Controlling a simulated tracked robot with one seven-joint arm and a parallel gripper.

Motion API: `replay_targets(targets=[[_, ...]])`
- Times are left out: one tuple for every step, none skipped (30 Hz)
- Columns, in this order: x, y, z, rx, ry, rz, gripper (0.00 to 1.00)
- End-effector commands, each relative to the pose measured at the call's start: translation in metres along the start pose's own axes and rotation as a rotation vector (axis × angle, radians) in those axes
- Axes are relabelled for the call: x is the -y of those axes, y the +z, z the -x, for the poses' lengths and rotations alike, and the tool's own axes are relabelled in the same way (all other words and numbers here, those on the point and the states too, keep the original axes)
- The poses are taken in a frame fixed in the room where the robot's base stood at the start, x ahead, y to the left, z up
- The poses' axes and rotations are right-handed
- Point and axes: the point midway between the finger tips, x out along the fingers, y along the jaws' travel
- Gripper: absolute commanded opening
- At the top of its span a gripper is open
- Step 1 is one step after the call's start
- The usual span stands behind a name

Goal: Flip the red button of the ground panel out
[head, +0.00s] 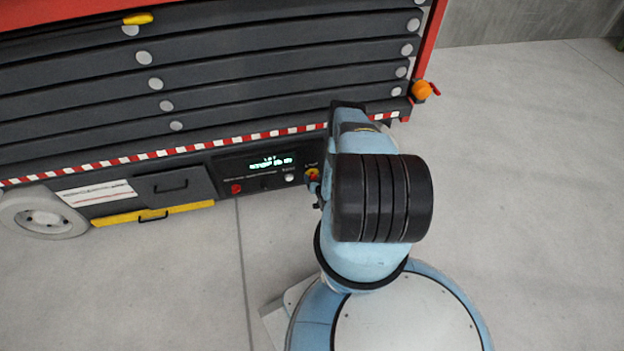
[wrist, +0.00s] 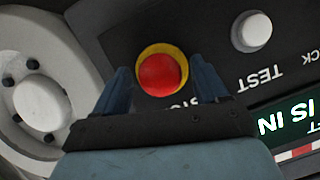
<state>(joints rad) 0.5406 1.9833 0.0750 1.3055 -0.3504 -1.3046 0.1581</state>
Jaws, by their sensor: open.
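The red button (wrist: 158,75) with its yellow ring sits on the dark ground panel (wrist: 215,22) in the wrist view. In the head view the red button with yellow ring (head: 312,174) shows at the panel's right end, partly covered by my arm. My gripper (wrist: 162,80) is open, with one finger to the left and one to the right of the button in the wrist view. In the head view my arm hides most of the gripper.
A white TEST button (wrist: 251,31) and a lit green display (wrist: 290,120) are beside the red button. A grey wheel (wrist: 40,105) is at the left of the wrist view. Another red knob (head: 236,188) is on the panel's left. An orange lamp (head: 422,91) juts from the vehicle's corner.

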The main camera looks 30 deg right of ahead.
Motion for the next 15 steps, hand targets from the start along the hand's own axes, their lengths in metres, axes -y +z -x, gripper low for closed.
replay_targets(targets=[[0.0002,-0.0003,-0.0035,-0.002,0.0,0.0,0.73],[0.0002,-0.0006,-0.0051,-0.002,0.0,0.0,0.73],[0.0003,-0.0006,-0.0066,-0.002,0.0,0.0,0.73],[0.0003,-0.0006,-0.0074,-0.001,0.0,0.0,0.73],[0.0004,-0.0005,-0.008,-0.001,0.0,0.0,0.73],[0.0004,-0.0004,-0.0084,-0.001,0.0,0.0,0.73],[0.0005,-0.0004,-0.0086,0.0,0.0,0.0,0.73],[0.0005,-0.0004,-0.0087,0.0,0.0,0.0,0.73],[0.0005,-0.0004,-0.0087,0.0,0.0,0.0,0.73],[0.0006,-0.0004,-0.0086,0.0,0.0,0.0,0.73],[0.0006,-0.0004,-0.0086,0.0,0.0,0.0,0.73],[0.0007,-0.0004,-0.0086,0.0,0.0,0.0,0.73],[0.0007,-0.0004,-0.0085,0.0,-0.001,0.0,0.72],[0.0008,-0.0004,-0.0085,0.0,-0.001,0.0,0.69],[0.0008,-0.0004,-0.0085,0.0,-0.001,0.0,0.65]])
